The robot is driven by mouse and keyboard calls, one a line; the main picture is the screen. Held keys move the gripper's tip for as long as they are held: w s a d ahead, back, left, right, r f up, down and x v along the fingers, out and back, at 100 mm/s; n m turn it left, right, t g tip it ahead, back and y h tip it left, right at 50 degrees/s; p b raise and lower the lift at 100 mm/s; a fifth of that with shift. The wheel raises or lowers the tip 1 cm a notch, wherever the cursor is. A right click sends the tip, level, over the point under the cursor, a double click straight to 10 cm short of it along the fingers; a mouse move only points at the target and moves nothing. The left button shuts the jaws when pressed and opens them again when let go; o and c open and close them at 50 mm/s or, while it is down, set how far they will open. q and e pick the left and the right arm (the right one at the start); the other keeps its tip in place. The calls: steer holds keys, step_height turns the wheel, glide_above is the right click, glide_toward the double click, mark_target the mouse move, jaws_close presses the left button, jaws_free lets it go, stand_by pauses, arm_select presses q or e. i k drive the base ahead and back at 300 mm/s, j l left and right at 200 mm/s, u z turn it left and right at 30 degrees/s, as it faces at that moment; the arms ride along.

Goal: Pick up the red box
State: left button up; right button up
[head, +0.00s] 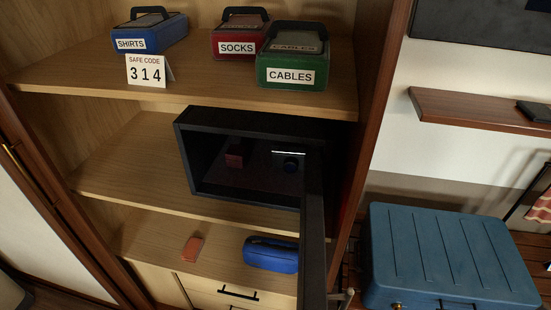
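A red box labelled SOCKS (232,43) with a black handle stands on the top shelf, between a blue box and a green box. The green box partly covers its right side. The safe door (313,235) is swung open toward me on the right. Neither of my grippers can be made out in the head view.
A blue SHIRTS box (150,35), a green CABLES box (290,68) and a 314 safe code card (147,74) share the top shelf. A blue pouch (269,255) and a brown item (192,248) lie below the safe. A blue suitcase (450,255) stands right.

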mark_target(236, 156)
steer(key=k+j+z, duration=0.1)
steer(key=z, duration=0.35)
steer(key=k+j+z, duration=0.15)
steer(key=z, duration=0.35)
steer(key=j, duration=0.1)
